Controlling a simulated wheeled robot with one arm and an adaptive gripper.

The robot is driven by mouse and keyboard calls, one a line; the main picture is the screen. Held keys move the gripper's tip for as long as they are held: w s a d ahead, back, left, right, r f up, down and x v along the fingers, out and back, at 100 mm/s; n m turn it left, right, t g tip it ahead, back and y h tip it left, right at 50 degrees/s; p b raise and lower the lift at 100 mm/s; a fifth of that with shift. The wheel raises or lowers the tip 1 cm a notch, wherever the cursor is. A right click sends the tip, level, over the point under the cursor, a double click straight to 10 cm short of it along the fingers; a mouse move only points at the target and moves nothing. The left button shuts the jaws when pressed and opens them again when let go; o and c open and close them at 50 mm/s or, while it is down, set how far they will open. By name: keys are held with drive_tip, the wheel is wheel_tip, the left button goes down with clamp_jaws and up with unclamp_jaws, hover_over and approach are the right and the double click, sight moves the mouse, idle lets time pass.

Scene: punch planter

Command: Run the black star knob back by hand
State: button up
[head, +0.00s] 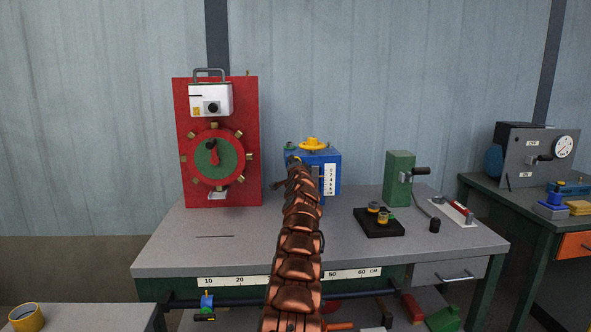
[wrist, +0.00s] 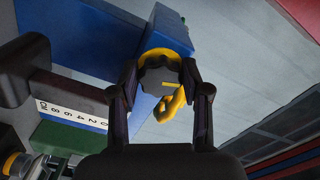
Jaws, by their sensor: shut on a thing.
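The black star knob (wrist: 158,73) shows in the wrist view as a dark lobed knob with a yellow mark on its face. My gripper (wrist: 159,80) is shut on it, one dark finger on each side. The knob sits at the end of a blue housing (wrist: 168,30). In the head view, the blue box (head: 327,187) stands on the bench behind my copper arm. The arm's end is at the box's left side, where the knob and fingertips are too small or hidden to make out.
A yellow handwheel (head: 313,143) tops the blue box. A white scale (wrist: 72,116) shows left in the wrist view. A red panel machine (head: 215,110) stands left, a green block (head: 399,178) and black tray (head: 379,226) right. The bench front left is clear.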

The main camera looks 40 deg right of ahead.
drive_tip(key=shift+s+d+f+n+b, duration=0.15)
drive_tip(key=shift+n+b, duration=0.25)
drive_tip(key=shift+n, duration=1.2)
drive_tip(key=shift+w+f+n+b, duration=0.1)
drive_tip(key=shift+n+b, duration=0.3)
drive_tip(key=shift+n, duration=1.2)
drive_tip(key=o, duration=1.1)
drive_tip(key=shift+r, duration=0.1)
drive_tip(key=shift+o, duration=0.2)
drive_tip(key=shift+s, duration=0.2)
